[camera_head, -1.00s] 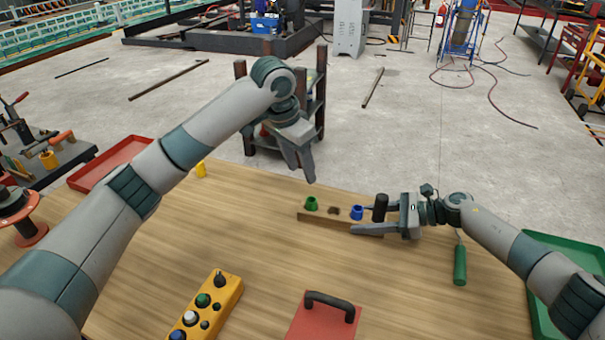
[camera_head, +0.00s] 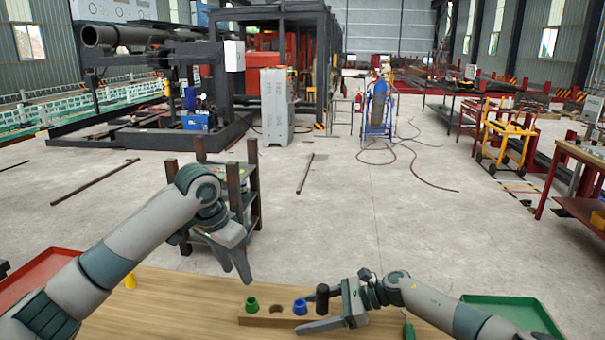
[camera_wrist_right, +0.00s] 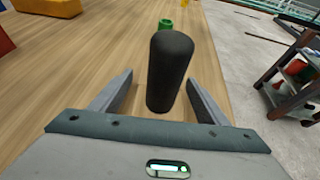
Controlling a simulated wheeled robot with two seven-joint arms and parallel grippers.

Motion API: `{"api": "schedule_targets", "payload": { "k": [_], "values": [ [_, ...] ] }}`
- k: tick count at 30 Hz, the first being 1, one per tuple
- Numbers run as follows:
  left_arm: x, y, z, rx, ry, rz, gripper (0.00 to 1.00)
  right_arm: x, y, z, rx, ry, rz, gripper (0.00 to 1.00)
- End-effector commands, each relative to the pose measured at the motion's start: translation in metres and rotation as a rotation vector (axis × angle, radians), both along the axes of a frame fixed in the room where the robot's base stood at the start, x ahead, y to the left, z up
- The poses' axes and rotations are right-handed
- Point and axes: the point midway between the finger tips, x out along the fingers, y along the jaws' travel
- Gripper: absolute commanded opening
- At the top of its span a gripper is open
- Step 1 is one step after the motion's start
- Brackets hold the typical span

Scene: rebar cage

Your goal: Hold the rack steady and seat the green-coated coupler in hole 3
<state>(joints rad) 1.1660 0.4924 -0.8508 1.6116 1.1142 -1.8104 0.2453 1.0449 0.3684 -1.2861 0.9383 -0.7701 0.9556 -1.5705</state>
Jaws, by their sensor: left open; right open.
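The wooden rack (camera_head: 262,321) lies on the table. The green coupler (camera_head: 251,304) is at its left end and also shows in the right wrist view (camera_wrist_right: 165,25). Right of it are a dark brown spot, hole or part unclear, then a blue coupler (camera_head: 300,307) and an upright black cylinder (camera_head: 322,297). My left gripper (camera_head: 244,277) is open, pointing down just above the green coupler, not visibly touching it. My right gripper (camera_head: 322,312) is open, its fingers either side of the black cylinder (camera_wrist_right: 168,75), with gaps showing. The rack's hole numbering is not visible.
A yellow cylinder (camera_head: 130,281) stands left on the table. A red tray (camera_head: 40,275) is at far left, a green tray (camera_head: 510,312) at right. A dark shelf stand (camera_head: 225,195) stands behind the table. Bare wood lies between the yellow cylinder and the rack.

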Motion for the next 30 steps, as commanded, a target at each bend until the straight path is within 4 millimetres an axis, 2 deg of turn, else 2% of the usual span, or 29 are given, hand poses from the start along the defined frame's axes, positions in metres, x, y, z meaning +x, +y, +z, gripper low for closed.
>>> {"api": "schedule_targets", "payload": {
  "k": [8,21,25,30],
  "values": [
    [0.0,0.0,0.0,0.0,0.0,0.0,0.43,0.0,-0.017,0.006,0.0,-0.001,-0.002,0.69],
    [0.0,0.0,0.0,0.0,0.0,0.0,0.43,-0.002,-0.085,0.035,0.0,0.0,-0.003,0.69],
    [0.0,0.0,0.0,0.0,0.0,0.0,0.43,-0.002,-0.1,0.041,0.0,-0.001,-0.002,0.69],
    [0.0,0.0,0.0,0.0,0.0,0.0,0.43,-0.003,-0.11,0.045,0.0,0.0,-0.001,0.69]
  ]
}}
